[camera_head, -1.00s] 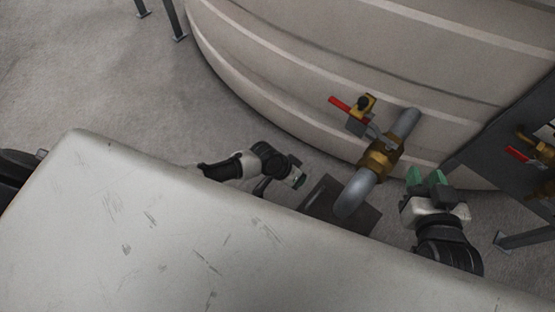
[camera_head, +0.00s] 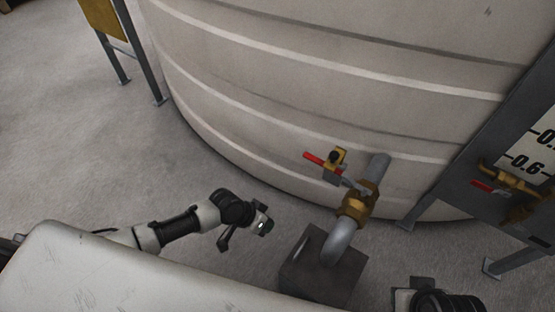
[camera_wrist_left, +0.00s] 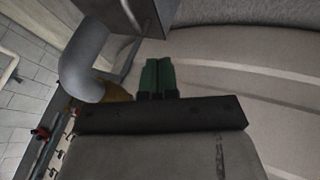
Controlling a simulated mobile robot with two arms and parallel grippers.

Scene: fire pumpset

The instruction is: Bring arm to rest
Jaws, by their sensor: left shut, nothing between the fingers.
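My left arm (camera_head: 180,228) reaches in from the left over my pale body. Its gripper (camera_head: 262,228) is over the floor, left of the pipe and apart from it in the picture. In the left wrist view the green fingers (camera_wrist_left: 157,78) are together with nothing between them. Part of my right arm (camera_head: 445,301) shows at the bottom right edge, dark with a light part. Its fingers cannot be made out there.
A large pale tank (camera_head: 330,80) fills the back. A grey pipe (camera_head: 342,238) with a brass fitting and a red-handled valve (camera_head: 316,159) runs from it to a dark block (camera_head: 310,274). A dark gauge panel (camera_head: 480,160) stands at right.

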